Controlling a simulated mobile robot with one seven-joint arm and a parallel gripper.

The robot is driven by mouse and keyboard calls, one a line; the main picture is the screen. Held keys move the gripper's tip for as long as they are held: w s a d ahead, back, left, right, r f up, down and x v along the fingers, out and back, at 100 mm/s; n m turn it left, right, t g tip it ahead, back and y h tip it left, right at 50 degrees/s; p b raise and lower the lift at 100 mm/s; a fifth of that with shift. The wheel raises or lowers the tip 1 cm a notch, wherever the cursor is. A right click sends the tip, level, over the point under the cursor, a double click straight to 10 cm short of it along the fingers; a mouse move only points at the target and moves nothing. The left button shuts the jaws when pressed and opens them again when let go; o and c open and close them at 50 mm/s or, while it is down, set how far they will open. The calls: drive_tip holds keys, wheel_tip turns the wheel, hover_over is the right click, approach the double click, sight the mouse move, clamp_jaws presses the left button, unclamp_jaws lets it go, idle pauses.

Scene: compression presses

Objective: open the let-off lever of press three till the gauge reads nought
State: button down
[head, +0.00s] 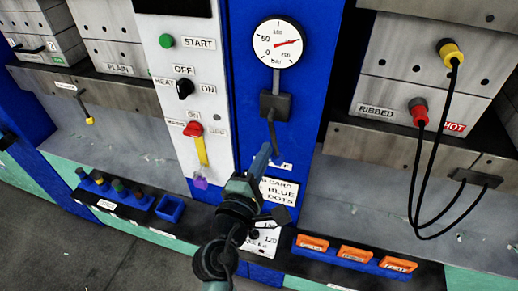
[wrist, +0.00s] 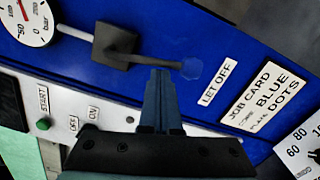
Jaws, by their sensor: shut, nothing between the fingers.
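In the head view the round gauge (head: 287,55) tops a blue panel; its red needle points right and slightly up, past 100. It shows partly in the wrist view (wrist: 24,30). A pipe runs from it to a dark block (head: 275,105), also in the wrist view (wrist: 112,42). The let-off lever (head: 271,131) hangs down from the block. In the wrist view its grey bar (wrist: 152,61) ends in a blue knob near the LET OFF label (wrist: 219,82). My gripper (wrist: 160,74) is shut, its tips beside the bar; contact is unclear. No press number is readable.
The white control panel (head: 177,105) with a green START button, black knob and red handle stands left. A job card (head: 280,192) reads BLUE DOTS. Black cables (head: 413,180) hang at right. Orange pieces (head: 355,253) lie in a blue tray below right.

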drive_tip(key=s+d+r+n+p, duration=0.1)
drive_tip(key=d+r+n+p, duration=0.2)
drive_tip(key=d+n+p, duration=0.3)
drive_tip(key=n+p, duration=0.1)
drive_tip(key=n, duration=0.3)
drive_tip(key=shift+s+p, duration=0.25)
drive_tip(key=shift+p, duration=0.15)
drive_tip(key=shift+r, duration=0.2)
idle(0.3)
drive_tip(key=s+a+f+b, duration=0.4)
drive_tip(key=s+b, duration=0.2)
drive_tip(key=s, duration=0.4)
drive_tip(key=shift+a, duration=0.15)
